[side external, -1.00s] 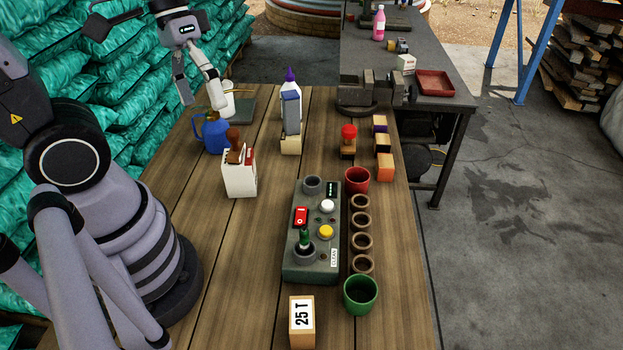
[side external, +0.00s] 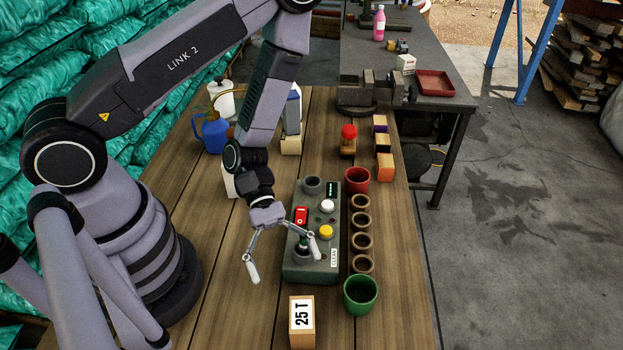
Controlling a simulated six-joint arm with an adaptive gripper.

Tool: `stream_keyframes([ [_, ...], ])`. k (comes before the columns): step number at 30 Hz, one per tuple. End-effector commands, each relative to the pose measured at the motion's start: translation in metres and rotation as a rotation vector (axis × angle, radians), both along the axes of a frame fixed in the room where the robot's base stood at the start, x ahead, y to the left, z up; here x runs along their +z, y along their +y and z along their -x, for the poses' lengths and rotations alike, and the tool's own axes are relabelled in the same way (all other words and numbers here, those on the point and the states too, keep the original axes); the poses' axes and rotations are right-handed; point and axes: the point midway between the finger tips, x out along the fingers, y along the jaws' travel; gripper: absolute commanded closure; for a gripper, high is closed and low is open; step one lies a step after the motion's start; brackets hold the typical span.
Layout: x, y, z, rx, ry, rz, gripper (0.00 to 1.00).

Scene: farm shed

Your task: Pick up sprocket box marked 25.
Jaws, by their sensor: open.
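The sprocket box (side external: 303,322) is a small wooden-coloured block with a white label reading "25 T". It stands on the wooden table near the front edge of the view. My gripper (side external: 284,261) is open and empty, its two fingers spread wide and pointing down toward the front. It hangs above the table, behind the box in the picture. Its right finger overlaps the grey control box, and its left finger shows over bare wood. The gripper and box look apart.
The grey control box (side external: 322,270) with buttons stands just behind the sprocket box. A green cup (side external: 361,294), several brown rings (side external: 362,242) and a red cup (side external: 357,180) line its right side. Bare table (side external: 235,310) lies left of the sprocket box.

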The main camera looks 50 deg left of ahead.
Motion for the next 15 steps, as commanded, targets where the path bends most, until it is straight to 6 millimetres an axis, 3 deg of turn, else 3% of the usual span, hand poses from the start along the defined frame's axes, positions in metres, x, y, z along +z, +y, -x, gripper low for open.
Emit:
stream_keyframes([
  [7,-0.041,0.000,0.001,0.001,0.004,-0.001,0.11],
  [15,-0.065,0.000,0.000,-0.001,0.001,0.000,0.11],
])
